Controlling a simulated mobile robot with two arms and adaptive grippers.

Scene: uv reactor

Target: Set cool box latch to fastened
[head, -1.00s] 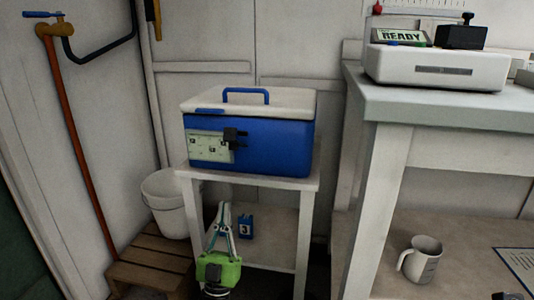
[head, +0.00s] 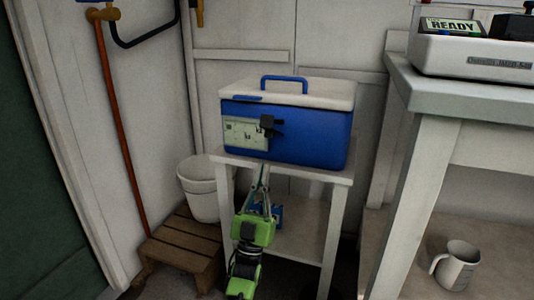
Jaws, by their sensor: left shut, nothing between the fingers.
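The cool box (head: 318,140) is blue with a white lid (head: 320,91) and a blue handle on top. It stands on a small white table. Its black latch (head: 270,126) is on the front face, beside a pale label; whether it is fastened is too small to tell. The lid looks closed. My left gripper (head: 263,170), with a green body, is shut and empty. Its fingertips point up just below the front of the box, near the table edge and apart from the latch in the picture. My right gripper is not in view.
The small white table (head: 336,177) has a lower shelf with a blue item on it. A white bucket (head: 197,190) and a wooden step (head: 182,248) stand to the left. A grey-topped bench (head: 470,105) with a READY device stands right, with a mug (head: 455,268) below.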

